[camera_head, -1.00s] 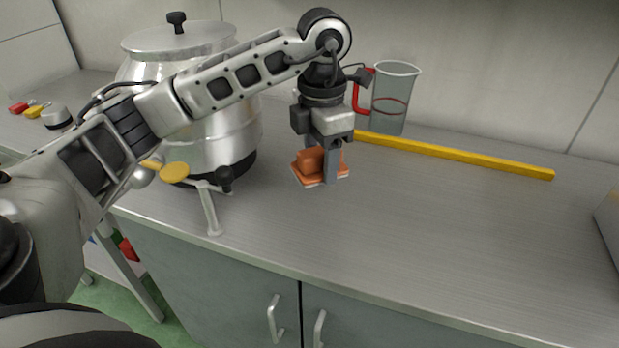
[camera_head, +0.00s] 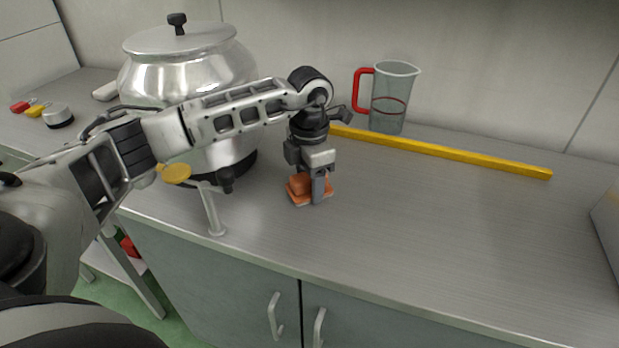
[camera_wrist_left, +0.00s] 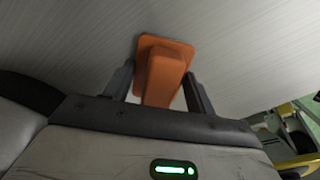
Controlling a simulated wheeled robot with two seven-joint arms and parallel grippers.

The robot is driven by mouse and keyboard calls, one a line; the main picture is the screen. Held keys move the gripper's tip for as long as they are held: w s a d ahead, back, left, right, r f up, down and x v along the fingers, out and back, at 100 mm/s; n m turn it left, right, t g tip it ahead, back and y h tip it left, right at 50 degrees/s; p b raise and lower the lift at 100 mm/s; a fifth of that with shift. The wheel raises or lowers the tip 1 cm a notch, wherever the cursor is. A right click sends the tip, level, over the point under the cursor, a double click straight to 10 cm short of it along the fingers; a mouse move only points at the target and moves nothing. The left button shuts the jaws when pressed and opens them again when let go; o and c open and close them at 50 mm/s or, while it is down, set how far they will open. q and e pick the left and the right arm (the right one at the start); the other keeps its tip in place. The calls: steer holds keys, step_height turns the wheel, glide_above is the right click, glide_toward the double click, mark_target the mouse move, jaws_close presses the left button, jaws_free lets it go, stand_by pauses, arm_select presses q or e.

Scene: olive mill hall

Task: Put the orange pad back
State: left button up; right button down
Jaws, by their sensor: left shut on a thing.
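The orange pad (camera_head: 297,190) has a raised orange block on a flat base with a pale underside. My left gripper (camera_head: 311,196) points down and is shut on its raised block, low over the metal counter to the right of the big pot. I cannot tell whether the pad's base touches the counter. In the left wrist view the pad (camera_wrist_left: 162,72) sits between the two fingers (camera_wrist_left: 158,88), one on each side of its block. My right gripper is not in view.
A steel pot (camera_head: 190,75) with a tap (camera_head: 213,205) stands on the left. A yellow bar (camera_head: 450,156) lies behind the gripper, and a clear jug (camera_head: 393,98) with a red handle stands at the wall. The counter (camera_head: 430,220) is clear to the front right.

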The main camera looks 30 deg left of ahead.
arm_select(q)
steer(key=shift+f, duration=0.15)
steer(key=o, duration=1)
steer(key=shift+c, duration=0.2)
step_height(320, 180, up, 12)
steer(key=shift+r+b, duration=0.2)
steer(key=shift+b, duration=0.25)
